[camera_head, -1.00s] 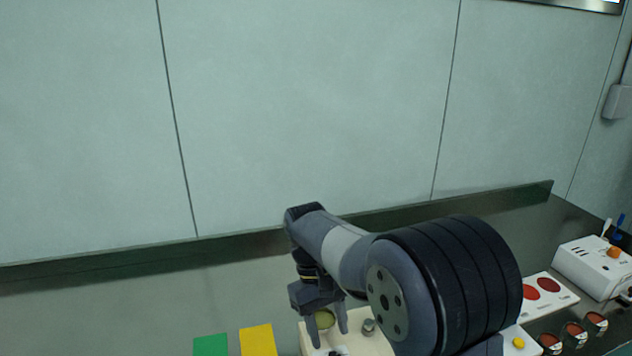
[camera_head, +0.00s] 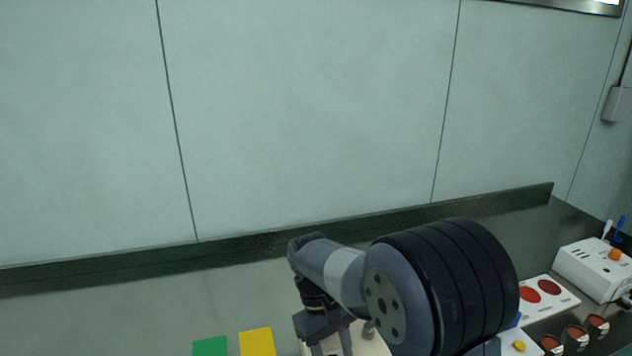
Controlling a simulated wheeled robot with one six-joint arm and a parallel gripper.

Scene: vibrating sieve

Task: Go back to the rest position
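My gripper (camera_head: 326,346) is at the bottom edge of the head view, in front of a cream-coloured device (camera_head: 372,342). Its fingertips are cut off by the frame edge, so I cannot tell whether it is open, shut or holding something. My arm bends down to it from the right and covers much of the device. A small grey knob (camera_head: 368,328) shows on the device, right of the gripper.
A green square (camera_head: 210,346) and a yellow square (camera_head: 257,342) lie left of the gripper. On the right are a white plate with red discs (camera_head: 562,291), several small red-filled cups (camera_head: 576,336) and a white box with an orange knob (camera_head: 590,262). The back-left counter is clear.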

